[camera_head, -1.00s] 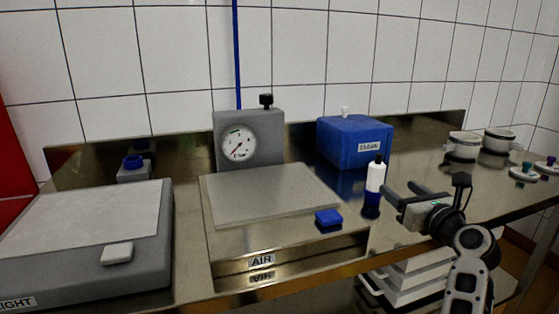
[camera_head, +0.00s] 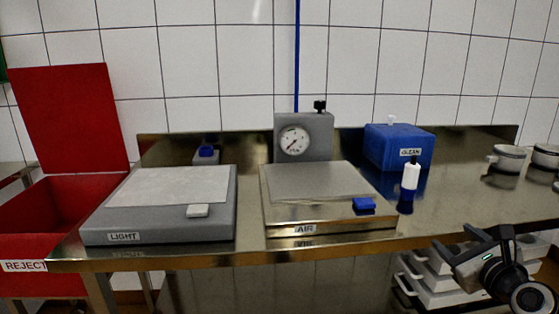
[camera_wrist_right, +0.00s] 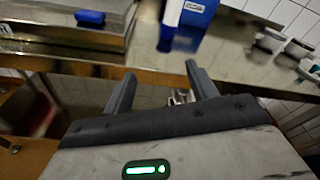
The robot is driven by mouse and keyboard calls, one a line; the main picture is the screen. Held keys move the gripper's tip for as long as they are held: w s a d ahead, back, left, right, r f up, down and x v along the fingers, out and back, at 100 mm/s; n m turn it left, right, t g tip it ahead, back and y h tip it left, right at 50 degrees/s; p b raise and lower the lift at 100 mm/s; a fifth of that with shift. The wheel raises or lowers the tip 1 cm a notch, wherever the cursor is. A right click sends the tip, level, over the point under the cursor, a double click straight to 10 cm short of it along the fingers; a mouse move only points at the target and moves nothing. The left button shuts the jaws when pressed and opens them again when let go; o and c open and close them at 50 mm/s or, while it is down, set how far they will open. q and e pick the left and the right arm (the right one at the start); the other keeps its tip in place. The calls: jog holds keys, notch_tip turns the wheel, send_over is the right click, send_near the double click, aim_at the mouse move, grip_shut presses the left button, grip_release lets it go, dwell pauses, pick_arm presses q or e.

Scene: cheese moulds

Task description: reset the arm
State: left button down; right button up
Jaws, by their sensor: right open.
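My right gripper (camera_head: 462,248) is at the lower right in the head view, in front of the steel bench's front edge. It is open, and nothing shows between its fingers. In the right wrist view its two fingers (camera_wrist_right: 160,88) are spread apart below the bench edge (camera_wrist_right: 150,72). My left gripper is in neither view.
The steel bench (camera_head: 455,205) holds a LIGHT box (camera_head: 160,192), an AIR plate (camera_head: 318,180), a gauge box (camera_head: 304,136) and a blue CLEAN box (camera_head: 398,147). White cups (camera_head: 507,158) stand at the right. White trays (camera_head: 440,290) sit under the bench. A red REJECT bin (camera_head: 60,205) is at left.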

jog(key=s+a+f+n+g+y+p, duration=0.1)
jog(key=s+a+f+n+g+p, duration=0.25)
jog(key=s+a+f+n, duration=1.1)
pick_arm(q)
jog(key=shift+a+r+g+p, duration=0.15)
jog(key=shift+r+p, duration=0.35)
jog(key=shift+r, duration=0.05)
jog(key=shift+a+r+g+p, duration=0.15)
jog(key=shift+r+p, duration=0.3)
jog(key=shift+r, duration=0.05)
pick_arm(e)
jog(key=s+a+f+n+g+y, duration=0.2)
jog(key=s+a+n, duration=0.7)
jog(key=n, duration=0.9)
jog(key=shift+s+a+f+y, duration=0.2)
jog(key=shift+s+y, duration=0.1)
jog(key=shift+s, duration=0.15)
jog(key=shift+n, duration=0.25)
